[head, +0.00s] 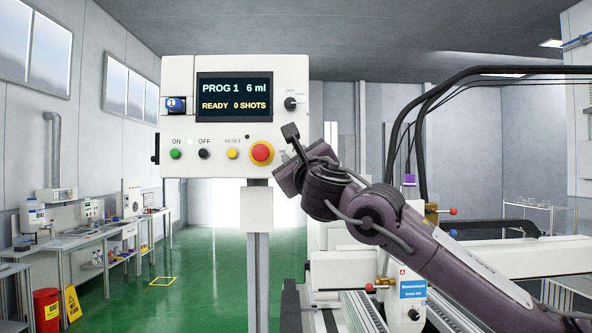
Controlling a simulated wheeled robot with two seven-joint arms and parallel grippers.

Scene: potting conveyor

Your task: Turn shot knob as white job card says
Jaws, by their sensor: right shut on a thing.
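The control panel (218,160) stands on a post. Its screen (234,96) reads "PROG 1 6 ml" and "READY 0 SHOTS". A dark round knob (291,103) with small lettering, too small to read surely, sits right of the screen. A blue piece marked 1 (175,104) sits left of the screen. My right gripper (290,133) is at the panel's lower right edge, below the knob and apart from it. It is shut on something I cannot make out. I cannot make out a white job card. My left gripper is not in view.
A conveyor machine (345,270) stands behind my right arm.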

